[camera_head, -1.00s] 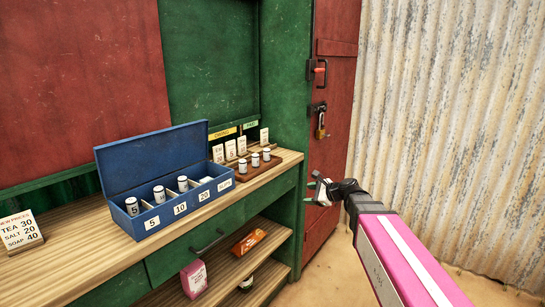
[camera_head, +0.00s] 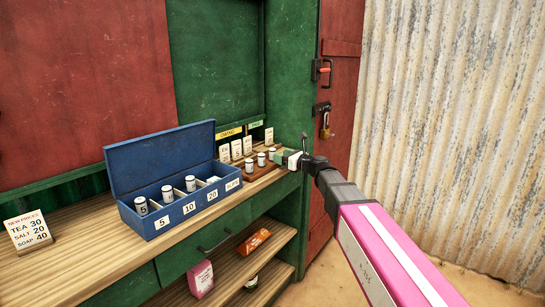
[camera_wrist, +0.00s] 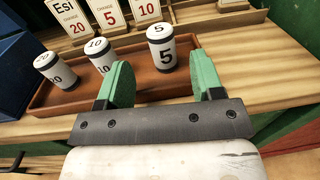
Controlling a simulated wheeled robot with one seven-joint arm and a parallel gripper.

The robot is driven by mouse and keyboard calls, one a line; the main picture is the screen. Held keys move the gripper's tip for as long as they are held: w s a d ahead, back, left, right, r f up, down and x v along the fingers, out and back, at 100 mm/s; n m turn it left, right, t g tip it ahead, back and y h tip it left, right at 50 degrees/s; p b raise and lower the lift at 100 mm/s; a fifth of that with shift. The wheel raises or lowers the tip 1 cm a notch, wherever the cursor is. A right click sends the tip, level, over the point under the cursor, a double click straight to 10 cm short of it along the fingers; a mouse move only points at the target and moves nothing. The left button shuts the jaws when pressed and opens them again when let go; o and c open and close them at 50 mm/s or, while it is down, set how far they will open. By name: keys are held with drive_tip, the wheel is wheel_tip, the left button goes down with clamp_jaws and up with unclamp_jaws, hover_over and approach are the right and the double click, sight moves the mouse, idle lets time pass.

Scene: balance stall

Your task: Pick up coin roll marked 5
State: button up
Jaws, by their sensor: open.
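A white coin roll marked 5 with dark bands (camera_wrist: 161,50) stands upright at the right end of a brown tray (camera_wrist: 140,88) on the counter. It also shows in the head view (camera_head: 271,154). My gripper (camera_wrist: 162,70) is open, its two green fingers on either side of the line to this roll. The roll seems just beyond the fingertips; whether they touch it I cannot tell. In the head view my gripper (camera_head: 286,157) is at the tray's right end. Another roll marked 5 (camera_head: 141,205) stands in the left compartment of the blue box (camera_head: 180,222).
Rolls marked 10 (camera_wrist: 100,56) and 20 (camera_wrist: 55,70) stand left of the 5 on the tray. The blue box, lid open, is left of the tray. A price sign (camera_head: 28,231) is at far left.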

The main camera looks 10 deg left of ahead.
drive_tip(key=x, duration=0.5)
drive_tip(key=shift+w+r, duration=0.1)
drive_tip(key=shift+r, duration=0.1)
clamp_jaws()
